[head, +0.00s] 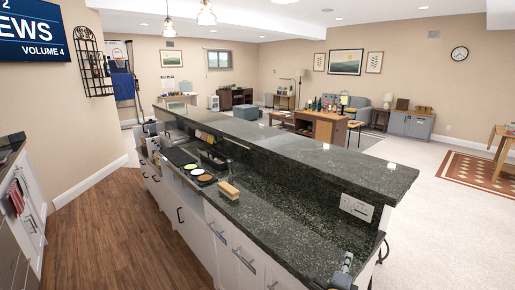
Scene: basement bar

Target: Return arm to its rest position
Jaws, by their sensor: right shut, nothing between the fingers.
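My right gripper (346,262) shows small at the bottom of the head view, right of centre. It is shut and empty, near the close end of the dark granite counter (265,215). Whether it touches the counter I cannot tell. Most of the right arm is out of the picture. My left gripper is not in view.
A wooden block-like item (228,190) and small round coloured items (205,179) sit farther along the lower counter. A raised granite ledge (330,165) runs along its right side, with an outlet plate (356,208) below. The wood floor (115,235) at left is clear.

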